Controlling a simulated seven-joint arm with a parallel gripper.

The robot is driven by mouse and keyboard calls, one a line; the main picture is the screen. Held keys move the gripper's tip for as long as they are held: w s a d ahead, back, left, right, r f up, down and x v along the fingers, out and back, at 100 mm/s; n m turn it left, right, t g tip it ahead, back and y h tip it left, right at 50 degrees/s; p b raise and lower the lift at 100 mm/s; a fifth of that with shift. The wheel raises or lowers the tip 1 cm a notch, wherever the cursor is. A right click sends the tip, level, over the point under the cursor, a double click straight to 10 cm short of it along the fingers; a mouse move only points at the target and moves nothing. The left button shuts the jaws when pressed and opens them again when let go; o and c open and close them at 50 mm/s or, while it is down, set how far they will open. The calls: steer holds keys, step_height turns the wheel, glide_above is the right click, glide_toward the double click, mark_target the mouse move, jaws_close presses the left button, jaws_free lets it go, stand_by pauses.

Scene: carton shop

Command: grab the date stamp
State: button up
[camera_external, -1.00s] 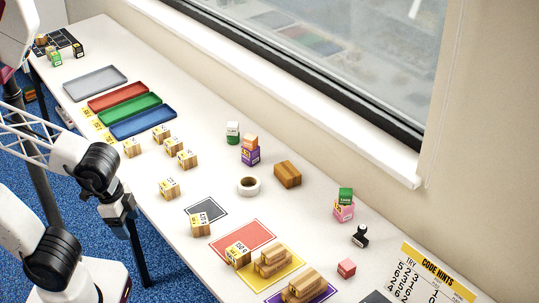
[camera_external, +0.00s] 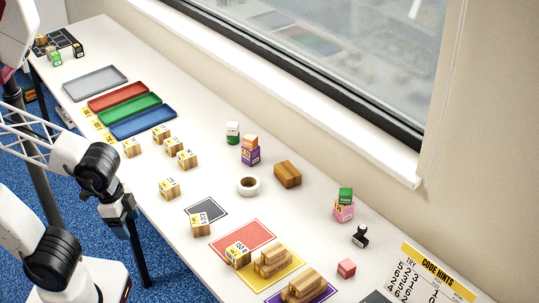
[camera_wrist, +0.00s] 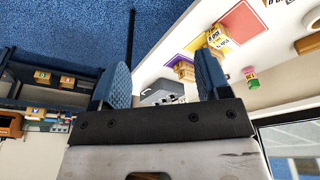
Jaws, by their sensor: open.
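The date stamp (camera_external: 360,237) appears to be the small black stamp with a knobbed handle, standing upright on the white table at the right in the external view. I cannot make it out in the wrist view. My gripper (camera_external: 124,228) hangs beside the table's near edge, far to the left of the stamp. In the wrist view my gripper (camera_wrist: 163,78) has its two blue fingers spread apart with nothing held between them.
Pink and green boxes (camera_external: 344,211) are stacked near the stamp, and a small pink box (camera_external: 346,268) lies in front of it. Wooden blocks (camera_external: 273,260) sit on coloured mats nearer me.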

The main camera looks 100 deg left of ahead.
steer(key=shift+c, duration=0.7)
steer(key=m+g+y, duration=0.2)
steer(key=m+y, duration=0.9)
steer(key=m, duration=0.4)
glide_above(361, 232)
steer(key=s+d, duration=0.4)
steer(key=s, duration=0.4)
steer(key=s+d, duration=0.4)
steer(key=s, duration=0.4)
step_height(361, 232, down, 9)
steer(key=w+a+f+m, duration=0.1)
steer(key=w+f+m, duration=0.1)
steer(key=w+f, duration=0.2)
steer(key=w+a+f+m+t+y, duration=0.1)
steer(key=w+f+m, duration=0.1)
steer(key=w+f, duration=0.2)
steer(key=w+a+f+m+t+y, duration=0.1)
steer(key=w+a+f+m, duration=0.1)
steer(key=w, duration=0.5)
step_height(361, 232, down, 2)
steer(key=shift+f+m, duration=0.25)
steer(key=shift+m, duration=0.35)
